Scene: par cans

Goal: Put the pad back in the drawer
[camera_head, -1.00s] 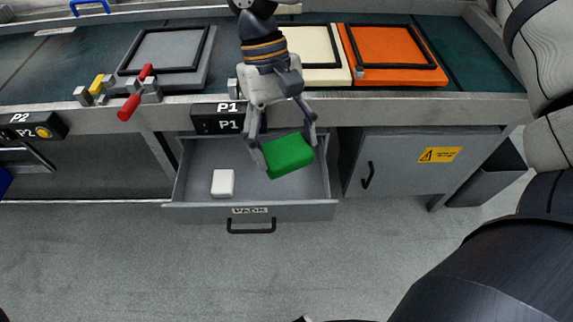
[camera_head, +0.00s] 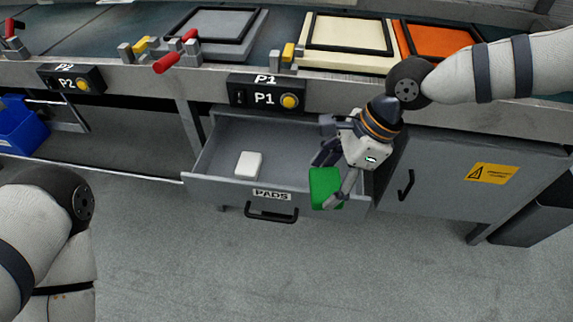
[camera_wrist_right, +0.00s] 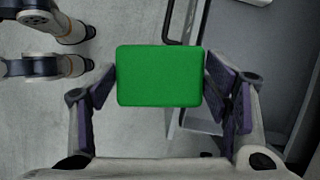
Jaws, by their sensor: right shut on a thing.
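My right gripper (camera_head: 329,178) is shut on a green pad (camera_head: 323,188), with one finger on each side of it. The pad overlaps the right end of the drawer front in the head view. In the right wrist view the pad (camera_wrist_right: 160,75) has floor behind it, and part of the drawer (camera_wrist_right: 186,137) shows at its right. The grey drawer (camera_head: 225,187), labelled PADS, is pulled open. A white pad (camera_head: 249,165) lies inside it toward the left. My left arm is at the lower left; its gripper is out of view.
A grey cabinet (camera_head: 425,193) with a black handle stands right of the drawer. The P1 control box (camera_head: 266,94) is on the bench edge above the drawer. The drawer's middle is clear. A blue bin (camera_head: 20,127) is at the far left.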

